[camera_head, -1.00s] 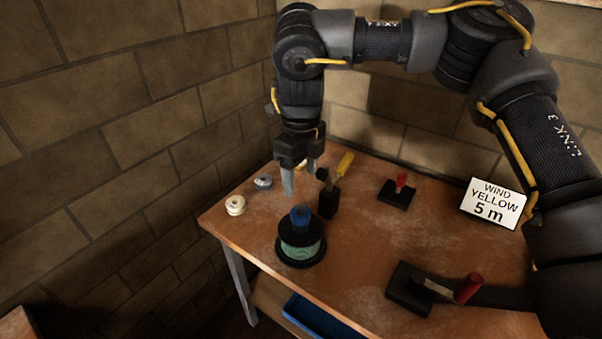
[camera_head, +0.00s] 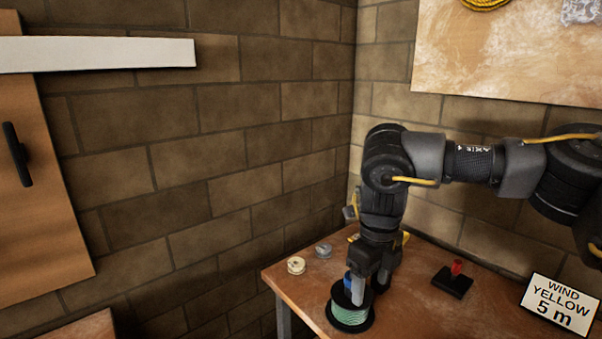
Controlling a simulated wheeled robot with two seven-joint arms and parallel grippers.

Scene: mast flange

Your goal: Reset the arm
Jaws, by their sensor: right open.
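My right arm reaches in from the right with its wrist pointing down. My right gripper (camera_head: 370,283) is open and empty, low over the table by the black spool with green winding (camera_head: 349,317). The spool's blue top (camera_head: 347,284) shows beside a finger, partly covered. I cannot tell whether the fingers touch it. My left gripper is not in view.
The wooden table (camera_head: 415,308) stands in a brick corner. A cream spool (camera_head: 296,265) and a grey spool (camera_head: 323,251) lie at its left edge. A red-handled black block (camera_head: 453,281) and a "WIND YELLOW 5 m" sign (camera_head: 560,303) are to the right. A wooden board (camera_head: 510,55) hangs above.

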